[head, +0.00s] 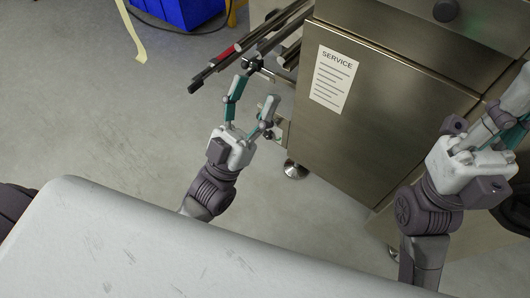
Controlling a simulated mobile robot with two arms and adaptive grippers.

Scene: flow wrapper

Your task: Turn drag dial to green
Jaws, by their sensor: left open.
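My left gripper (257,91) is open, with its two fingers spread and nothing visible between them. Its fingertips are close to a small dark fitting (254,65) below the metal rails at the machine's left end. I cannot tell whether they touch it. My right gripper (510,108) is at the right edge beside the machine cabinet, its fingers pointing up and right and partly cut off. No drag dial with a green mark can be clearly made out. A round dark knob (445,10) sits on the machine at the top edge; I cannot tell whether it is the dial.
The steel cabinet (390,105) carries a SERVICE sheet (334,80) and stands on a round foot (295,170). Rails with a red part (226,54) stick out left. A blue bin (190,12) stands at the back. The grey floor (90,110) at left is mostly clear.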

